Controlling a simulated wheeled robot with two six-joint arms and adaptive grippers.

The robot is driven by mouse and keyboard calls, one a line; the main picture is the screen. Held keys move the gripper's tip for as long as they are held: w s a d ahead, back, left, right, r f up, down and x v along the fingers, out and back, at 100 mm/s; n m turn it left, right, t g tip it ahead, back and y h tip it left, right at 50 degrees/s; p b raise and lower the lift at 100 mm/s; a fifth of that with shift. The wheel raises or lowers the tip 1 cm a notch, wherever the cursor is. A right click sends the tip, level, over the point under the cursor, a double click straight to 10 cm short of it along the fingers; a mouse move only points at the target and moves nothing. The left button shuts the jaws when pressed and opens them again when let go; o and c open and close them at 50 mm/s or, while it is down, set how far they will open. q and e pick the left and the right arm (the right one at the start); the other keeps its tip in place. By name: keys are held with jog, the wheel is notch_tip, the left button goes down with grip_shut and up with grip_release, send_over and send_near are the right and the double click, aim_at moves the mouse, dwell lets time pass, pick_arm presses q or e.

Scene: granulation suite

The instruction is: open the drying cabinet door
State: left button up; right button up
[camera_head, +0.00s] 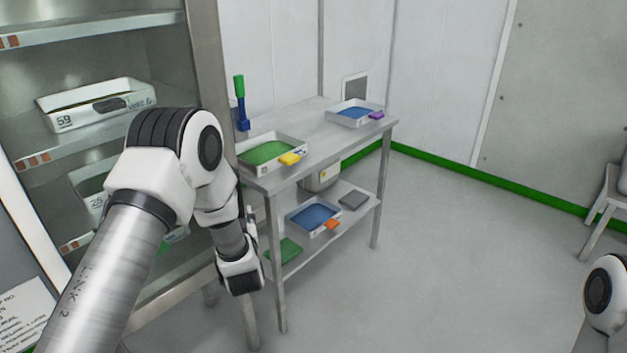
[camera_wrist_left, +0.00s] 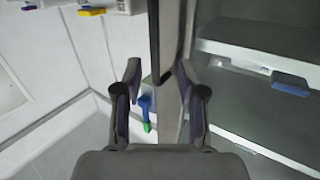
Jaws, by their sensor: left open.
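The drying cabinet (camera_head: 205,60) stands at the left in the head view, with its shelves visible. I cannot tell whether clear glass covers its front. Its grey upright (camera_wrist_left: 172,50) shows in the left wrist view, which is upside down. A dark vertical bar (camera_wrist_left: 154,45), apparently the door handle, runs along that upright. My left gripper (camera_wrist_left: 158,78) is open, with its fingers on either side of the bar's line; contact cannot be told. In the head view, my left gripper (camera_head: 250,218) is partly hidden beside the cabinet's edge. My right gripper is out of view.
A steel table (camera_head: 320,145) right of the cabinet carries a green-filled tray (camera_head: 272,140), a blue-filled tray (camera_head: 354,112) and a blue-green scoop (camera_head: 240,100). Its lower shelf holds another tray (camera_head: 313,203).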

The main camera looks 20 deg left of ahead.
pick_arm(q)
jog(key=w+a+r, duration=0.4)
jog(key=w, duration=0.4)
jog(key=shift+a+n+t, duration=0.2)
jog(key=shift+n+t, duration=0.1)
grip_shut()
